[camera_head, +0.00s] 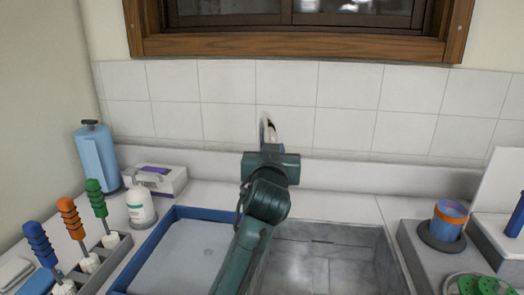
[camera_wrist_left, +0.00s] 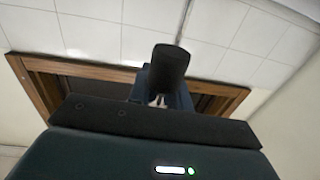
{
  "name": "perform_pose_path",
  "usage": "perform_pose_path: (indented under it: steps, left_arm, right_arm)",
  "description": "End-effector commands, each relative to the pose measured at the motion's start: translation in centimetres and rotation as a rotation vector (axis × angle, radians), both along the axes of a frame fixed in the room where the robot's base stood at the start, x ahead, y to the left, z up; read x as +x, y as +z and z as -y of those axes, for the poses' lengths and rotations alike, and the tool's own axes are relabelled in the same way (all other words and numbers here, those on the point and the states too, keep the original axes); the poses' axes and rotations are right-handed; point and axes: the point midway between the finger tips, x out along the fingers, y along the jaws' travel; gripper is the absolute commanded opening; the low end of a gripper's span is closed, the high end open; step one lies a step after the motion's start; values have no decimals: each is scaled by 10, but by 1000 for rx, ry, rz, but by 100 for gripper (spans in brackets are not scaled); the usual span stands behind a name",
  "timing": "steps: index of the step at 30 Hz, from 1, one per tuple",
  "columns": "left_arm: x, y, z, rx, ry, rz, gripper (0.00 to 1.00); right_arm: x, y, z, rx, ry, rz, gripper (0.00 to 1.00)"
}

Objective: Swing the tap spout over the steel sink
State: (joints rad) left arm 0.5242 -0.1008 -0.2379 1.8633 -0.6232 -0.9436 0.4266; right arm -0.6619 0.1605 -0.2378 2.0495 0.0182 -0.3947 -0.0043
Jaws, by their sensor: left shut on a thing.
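The steel sink (camera_head: 325,262) is at the bottom centre of the head view, partly covered by my left arm. My left gripper (camera_head: 269,150) is beyond the sink, in front of the tiled wall. It is shut on the tap spout, which it mostly hides. A thin pale upright piece (camera_head: 262,132), which looks like part of the tap, shows just above the gripper. In the left wrist view a dark rounded cylinder (camera_wrist_left: 168,66) stands in front of the gripper; I cannot tell exactly what it is. The right gripper is not in view.
A blue-rimmed basin (camera_head: 148,250) lies left of the sink. A white bottle (camera_head: 140,205), a blue roll (camera_head: 96,158) and a rack of coloured-handled tools (camera_head: 97,250) stand at left. A blue and orange cup (camera_head: 448,220) stands at right. A wooden window frame (camera_head: 300,46) is above.

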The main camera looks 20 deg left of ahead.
Motion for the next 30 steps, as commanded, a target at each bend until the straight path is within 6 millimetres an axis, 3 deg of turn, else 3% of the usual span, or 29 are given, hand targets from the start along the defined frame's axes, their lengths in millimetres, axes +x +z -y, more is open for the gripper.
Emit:
perform_pose_path:
  steps: [22,23,30]
  left_arm:
    - [3,-1,5,4,-1,-2,0]
    - [3,-1,5,4,-1,-2,22]
    - [3,0,5,2,0,-1,41]
  right_arm:
    - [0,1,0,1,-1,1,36]
    - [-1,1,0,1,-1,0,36]
    - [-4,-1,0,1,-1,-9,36]
